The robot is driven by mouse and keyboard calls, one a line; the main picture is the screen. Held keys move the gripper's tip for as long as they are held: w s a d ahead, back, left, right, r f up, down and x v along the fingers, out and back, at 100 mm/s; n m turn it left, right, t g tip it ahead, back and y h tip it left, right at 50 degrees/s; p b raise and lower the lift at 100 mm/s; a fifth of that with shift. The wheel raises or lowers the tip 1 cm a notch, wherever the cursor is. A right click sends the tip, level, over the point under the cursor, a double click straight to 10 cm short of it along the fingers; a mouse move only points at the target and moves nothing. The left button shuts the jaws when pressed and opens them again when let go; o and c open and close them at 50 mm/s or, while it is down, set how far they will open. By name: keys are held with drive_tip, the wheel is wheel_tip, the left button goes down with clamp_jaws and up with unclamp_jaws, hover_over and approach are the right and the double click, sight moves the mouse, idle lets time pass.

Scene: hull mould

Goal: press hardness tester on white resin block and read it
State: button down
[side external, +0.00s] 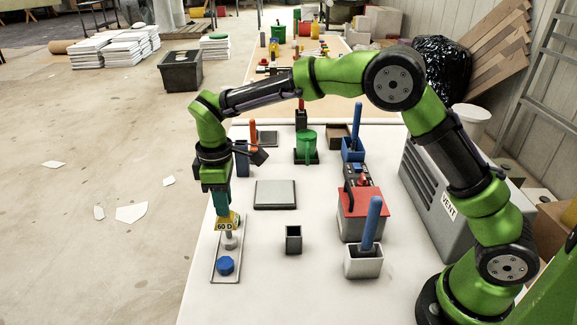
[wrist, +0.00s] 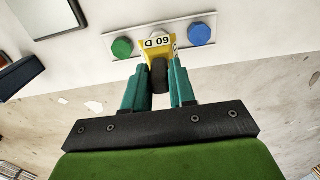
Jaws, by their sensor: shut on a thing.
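My gripper (side external: 222,203) is shut on the hardness tester (side external: 227,222), which has a yellow body and a display reading 60 D. In the wrist view the tester (wrist: 158,45) sits between my teal fingers (wrist: 160,90). It stands over the narrow pale tray (side external: 216,262). Its foot reaches down to a whitish block (side external: 230,243), apparently the white resin block, and seems to meet its top. A blue block (side external: 225,265) lies at the tray's near end. A green block (wrist: 122,48) lies on the tester's other side, hidden in the side view.
A grey plate (side external: 275,194) and a small dark open box (side external: 293,239) stand right of the tray. Further right are a red-topped box (side external: 362,203), a grey cup (side external: 363,262) with a blue handle, and the VENT housing (side external: 440,190). The table's left edge is close to the tray.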

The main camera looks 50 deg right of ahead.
drive_tip(key=shift+r, duration=2.45)
drive_tip(key=shift+w+d, duration=0.1)
